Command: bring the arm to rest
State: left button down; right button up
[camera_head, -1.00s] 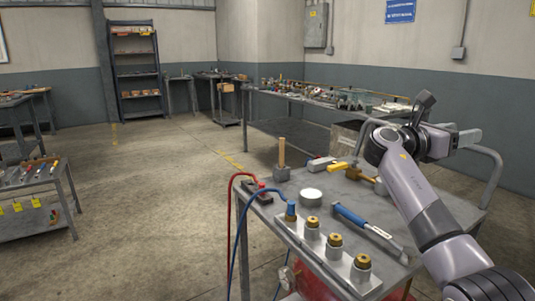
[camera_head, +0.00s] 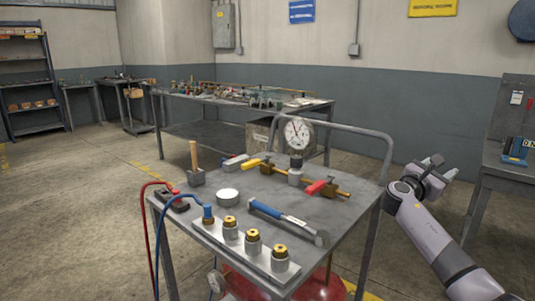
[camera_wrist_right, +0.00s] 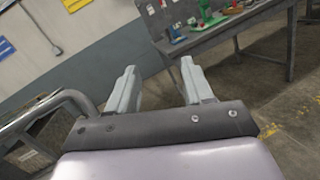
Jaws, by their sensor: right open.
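My right gripper (camera_head: 437,170) is at the right in the head view, to the right of the cart's handle rail and clear of the cart top. In the right wrist view its two fingers (camera_wrist_right: 160,85) stand apart with nothing between them. My right arm comes up from the lower right corner. My left gripper is in no view.
A workbench (camera_head: 508,165) stands at the right. Open floor (camera_head: 90,215) lies at the left.

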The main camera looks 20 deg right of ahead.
jog(key=s+a+f+t+y, duration=0.1)
jog(key=a+f+t+y, duration=0.3)
jog(key=f, duration=0.7)
jog(key=s+a+f+t+y, duration=0.15)
jog(key=a+f+y, duration=0.25)
jog(key=a+f, duration=0.45)
jog(key=s+a+f+m+y, duration=0.5)
jog(key=s+a+f+y, duration=0.3)
jog(key=s+a+f, duration=0.55)
jog(key=s+a+f+m+y, duration=0.3)
jog(key=s+a+m+y, duration=0.25)
jog(key=s+a, duration=0.5)
jog(key=w+a+m, duration=0.1)
jog(key=a+m, duration=0.4)
jog(key=a, duration=0.3)
notch_tip(320, 180, up, 12)
jog(key=d+p, duration=0.1)
jog(key=p, duration=1.3)
jog(key=shift+s+d, duration=0.35)
jog(key=shift+s, duration=0.1)
